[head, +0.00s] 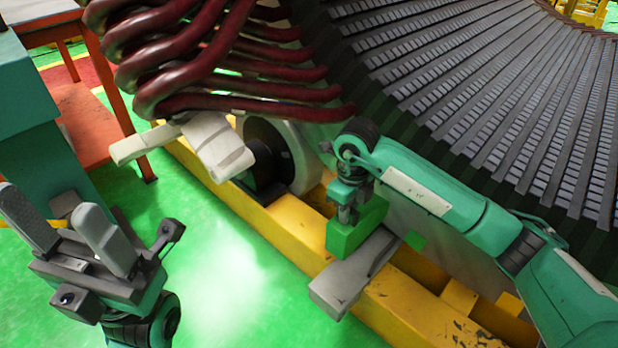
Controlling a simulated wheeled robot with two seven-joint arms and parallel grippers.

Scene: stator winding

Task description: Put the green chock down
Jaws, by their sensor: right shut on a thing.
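The green chock (345,236) is a bright green block near the middle of the head view. My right gripper (346,208) is shut on it from above. The chock is just over a pale grey bar (345,284) that lies across the yellow frame; I cannot tell whether the two touch. The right fingers are partly hidden by the chock and the wrist. My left gripper (52,205) is at the lower left, with its two grey fingers spread apart and nothing between them.
The yellow frame (400,308) runs diagonally beneath the large slotted stator core (450,80). Dark red coils (245,95) hang at the upper left. Another pale bar (214,150) and a roller wheel (290,150) sit farther back. The green floor (225,285) is clear between my grippers.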

